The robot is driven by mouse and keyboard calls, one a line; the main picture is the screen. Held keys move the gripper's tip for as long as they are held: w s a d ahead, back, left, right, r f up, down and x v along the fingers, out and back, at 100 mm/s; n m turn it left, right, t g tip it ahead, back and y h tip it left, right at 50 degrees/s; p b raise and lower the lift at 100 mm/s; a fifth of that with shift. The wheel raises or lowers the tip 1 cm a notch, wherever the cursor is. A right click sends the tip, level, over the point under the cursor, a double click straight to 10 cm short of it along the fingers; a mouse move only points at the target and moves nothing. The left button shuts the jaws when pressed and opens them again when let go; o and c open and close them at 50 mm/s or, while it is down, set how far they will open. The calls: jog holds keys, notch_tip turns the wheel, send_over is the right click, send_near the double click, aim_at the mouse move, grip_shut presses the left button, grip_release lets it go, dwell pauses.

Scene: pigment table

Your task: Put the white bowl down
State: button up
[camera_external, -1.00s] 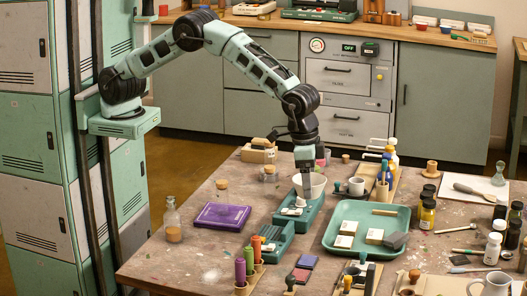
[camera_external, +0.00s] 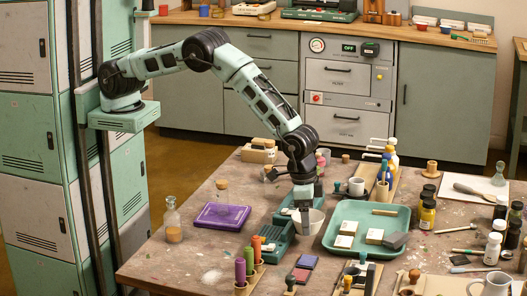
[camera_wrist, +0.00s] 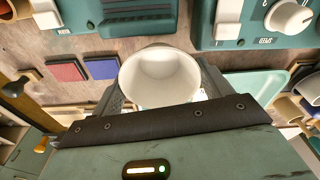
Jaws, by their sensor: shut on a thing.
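The white bowl (camera_external: 316,221) is at my gripper (camera_external: 306,228), between the teal devices and the teal tray in the external view. In the wrist view the bowl (camera_wrist: 160,72) is seen from above, its round opening facing the camera, with my gripper's dark fingers (camera_wrist: 163,98) on both sides. My gripper is shut on the bowl. I cannot tell whether the bowl's base touches the table; the gripper hides part of it.
The teal tray (camera_external: 341,256) with small boxes is close at right. Teal devices (camera_external: 271,241) are close at left. Red and blue pads (camera_external: 304,268) lie in front. A white cup (camera_external: 357,186) stands behind. Open tabletop (camera_external: 170,262) lies farther left.

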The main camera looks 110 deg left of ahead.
jog(key=shift+f, duration=0.1)
jog(key=shift+f+b, duration=0.45)
